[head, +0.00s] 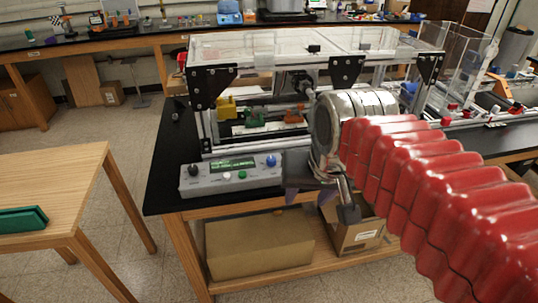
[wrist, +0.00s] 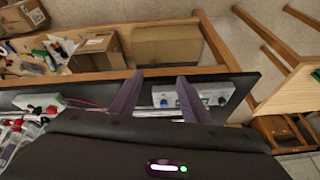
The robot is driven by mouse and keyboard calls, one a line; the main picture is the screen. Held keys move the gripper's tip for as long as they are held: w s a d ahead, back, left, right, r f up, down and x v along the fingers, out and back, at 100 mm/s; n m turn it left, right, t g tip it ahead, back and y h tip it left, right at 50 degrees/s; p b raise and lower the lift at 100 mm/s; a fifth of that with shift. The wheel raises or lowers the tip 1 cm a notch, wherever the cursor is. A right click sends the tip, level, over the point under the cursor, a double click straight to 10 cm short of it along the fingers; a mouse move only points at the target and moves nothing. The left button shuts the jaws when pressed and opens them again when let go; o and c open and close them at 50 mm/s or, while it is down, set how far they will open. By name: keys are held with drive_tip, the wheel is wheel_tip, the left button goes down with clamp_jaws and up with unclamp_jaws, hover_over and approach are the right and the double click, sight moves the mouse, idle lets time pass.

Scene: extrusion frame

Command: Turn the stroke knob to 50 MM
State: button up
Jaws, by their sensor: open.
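A grey control box (head: 230,178) with a green display (head: 232,164) sits at the table's front left corner. It has a black knob (head: 194,170) at left, a blue knob (head: 271,160) at right, and a white and a green button between. Labels and pointer marks are too small to read, so I cannot tell which is the stroke knob. My gripper (head: 308,196) is open and empty, to the right of the box and apart from it. In the wrist view its purple fingers (wrist: 157,92) stand apart, with the blue knob (wrist: 163,102) showing between them and the black knob (wrist: 222,101) outside.
An extrusion frame (head: 300,75) with clear panels and black brackets stands behind the box. Cardboard boxes (head: 258,243) lie on the shelf below. A wooden table (head: 60,180) with a green case (head: 22,220) is at left. Floor shows between the tables.

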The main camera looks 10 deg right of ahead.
drive_tip(key=w+r+m+g, duration=0.1)
drive_tip(key=w+r+m, duration=0.25)
drive_tip(key=w, duration=0.55)
drive_tip(key=m+g, duration=0.4)
drive_tip(key=m, duration=0.5)
hover_over(271, 158)
wheel_tip(271, 158, down, 4)
wheel_tip(271, 158, down, 14)
drive_tip(key=shift+r, duration=0.1)
drive_tip(key=shift+c, duration=0.6)
